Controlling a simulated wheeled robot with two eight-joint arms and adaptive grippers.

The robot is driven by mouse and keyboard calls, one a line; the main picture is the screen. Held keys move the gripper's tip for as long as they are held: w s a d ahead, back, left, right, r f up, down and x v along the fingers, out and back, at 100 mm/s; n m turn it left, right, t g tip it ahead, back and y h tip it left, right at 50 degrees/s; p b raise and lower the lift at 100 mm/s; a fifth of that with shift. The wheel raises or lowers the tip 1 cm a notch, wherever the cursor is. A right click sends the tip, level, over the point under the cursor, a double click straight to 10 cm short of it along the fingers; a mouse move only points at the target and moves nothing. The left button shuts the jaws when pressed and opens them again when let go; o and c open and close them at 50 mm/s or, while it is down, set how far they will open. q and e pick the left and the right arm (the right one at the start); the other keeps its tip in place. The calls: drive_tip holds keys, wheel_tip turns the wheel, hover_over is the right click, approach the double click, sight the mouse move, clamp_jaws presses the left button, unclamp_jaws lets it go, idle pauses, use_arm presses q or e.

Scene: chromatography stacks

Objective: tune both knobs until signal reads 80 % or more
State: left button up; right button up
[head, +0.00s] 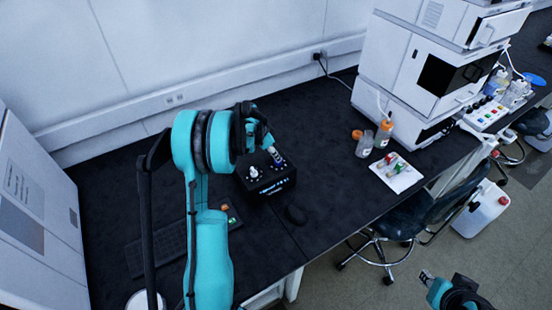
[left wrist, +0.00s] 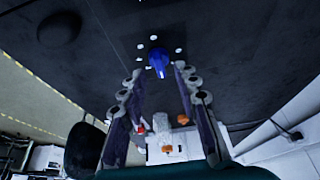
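A black box (head: 266,187) with a lit blue readout on its front stands on the dark bench; the reading is too small to make out. A light-coloured knob (head: 254,174) is on its top left, and a blue knob (head: 278,159) on its top right. The blue knob also shows in the left wrist view (left wrist: 158,62), ringed by white marks. My left gripper (left wrist: 158,70) is open, its fingers to either side of the blue knob near the tips, with gaps on both sides. My right gripper (head: 427,276) is at the lower right, away from the bench; its opening is unclear.
Bottles (head: 364,145) and a white tray (head: 397,174) of vials stand right, beside the instrument stack (head: 415,70). A chair (head: 425,205) stands at the bench edge.

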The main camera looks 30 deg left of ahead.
use_arm(q)
drive_tip(key=shift+x, duration=1.25)
clamp_jaws()
drive_tip(key=shift+m+b, duration=0.3)
drive_tip(key=m+h, duration=0.1)
drive_tip(key=m, duration=0.2)
drive_tip(key=shift+w+a+g+b, duration=0.1)
drive_tip(key=shift+g+b, duration=0.25)
drive_tip(key=shift+g, duration=0.05)
drive_tip(key=m, duration=0.2)
drive_tip(key=m+g+h, duration=0.1)
drive_tip(key=m, duration=0.2)
drive_tip(key=shift+w+a+g, duration=0.1)
drive_tip(key=shift+w+g, duration=0.1)
drive_tip(key=shift+g, duration=0.1)
drive_tip(key=shift+m, duration=0.3)
